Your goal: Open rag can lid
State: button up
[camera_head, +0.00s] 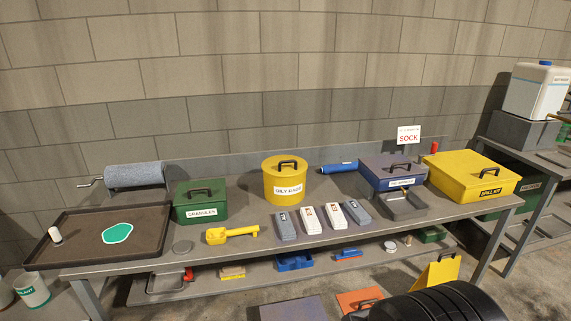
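The rag can (284,187) is a round yellow can with a white label reading "OILY RAGS". It stands upright at the middle of the workbench, toward the back. Its yellow lid (271,163) sits flat on top and looks closed. A black handle (288,163) stands on the lid. My gripper is not in view, so its state and its place relative to the can do not show.
A green granules box (201,212) stands left of the can. Grey and white packs (310,220) lie in front to its right. A blue roll (338,167) and grey-blue box (393,182) are right of it. A tray (80,247), yellow scoop (231,233) and spill kit (470,184) share the bench.

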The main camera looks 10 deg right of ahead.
aim_at(280, 166)
jog(key=i+l+u, duration=0.1)
jog(key=i, duration=0.35)
jog(key=i+l+u, duration=0.1)
jog(key=i+l, duration=0.2)
jog(key=i, duration=0.2)
